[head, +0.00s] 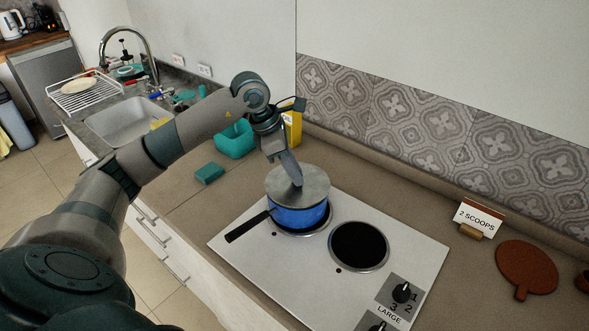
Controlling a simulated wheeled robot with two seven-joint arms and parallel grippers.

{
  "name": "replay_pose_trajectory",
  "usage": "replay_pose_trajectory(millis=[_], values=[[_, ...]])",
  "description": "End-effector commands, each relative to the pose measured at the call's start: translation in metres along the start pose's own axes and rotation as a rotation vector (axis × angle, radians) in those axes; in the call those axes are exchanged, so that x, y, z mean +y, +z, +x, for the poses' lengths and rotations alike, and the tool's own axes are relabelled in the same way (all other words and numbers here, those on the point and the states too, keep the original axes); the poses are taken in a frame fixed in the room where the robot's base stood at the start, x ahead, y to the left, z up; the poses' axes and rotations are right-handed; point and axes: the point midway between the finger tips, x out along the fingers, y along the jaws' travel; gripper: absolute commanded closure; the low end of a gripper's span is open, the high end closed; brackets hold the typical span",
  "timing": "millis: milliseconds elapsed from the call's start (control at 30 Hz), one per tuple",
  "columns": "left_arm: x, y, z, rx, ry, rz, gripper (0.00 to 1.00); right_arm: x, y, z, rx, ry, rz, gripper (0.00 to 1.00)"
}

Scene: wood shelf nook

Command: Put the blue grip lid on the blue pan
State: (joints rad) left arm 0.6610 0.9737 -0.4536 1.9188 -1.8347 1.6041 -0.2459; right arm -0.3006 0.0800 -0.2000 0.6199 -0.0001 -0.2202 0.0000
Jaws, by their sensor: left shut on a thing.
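The blue pan (300,219) stands on the rear left burner of the white hob, its black handle pointing to the lower left. A grey metal lid (313,184) lies over the pan's top and covers its opening. It looks level and seems to touch the rim, but a small gap cannot be ruled out. My left gripper (297,181) reaches down to the middle of the lid and is shut on its grip. The grip is hidden by the fingers, so its colour cannot be seen. My right gripper is not in view.
The white hob (233,246) has a free black burner (359,245) and knobs. A teal container (236,140), a teal sponge (209,172) and a yellow box (292,128) are near my left arm. A "2 SCOOPS" sign (478,218) and a brown round board (527,267) are at right.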

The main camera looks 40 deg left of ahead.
Motion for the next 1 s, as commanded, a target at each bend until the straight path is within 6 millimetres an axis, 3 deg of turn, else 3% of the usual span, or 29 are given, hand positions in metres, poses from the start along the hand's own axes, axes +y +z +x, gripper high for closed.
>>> replay_pose_trajectory(millis=[167, 200, 267, 300, 800, 1000], values=[[0.000, -0.001, 0.004, 0.000, 0.001, 0.000, 1.00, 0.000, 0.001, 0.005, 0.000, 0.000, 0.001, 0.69], [0.000, -0.002, 0.004, 0.000, 0.000, 0.000, 0.78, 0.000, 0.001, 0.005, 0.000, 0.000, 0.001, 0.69], [0.000, -0.001, 0.003, 0.000, 0.000, 0.000, 0.63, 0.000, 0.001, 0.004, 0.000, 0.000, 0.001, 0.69], [0.000, -0.001, 0.003, 0.000, 0.000, 0.000, 0.61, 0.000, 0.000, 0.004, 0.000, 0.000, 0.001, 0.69], [0.001, 0.000, -0.003, 0.000, 0.002, 0.000, 0.61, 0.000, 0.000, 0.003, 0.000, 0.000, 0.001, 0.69], [0.001, -0.001, -0.028, -0.001, 0.005, 0.002, 0.61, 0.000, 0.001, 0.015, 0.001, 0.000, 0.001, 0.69]])
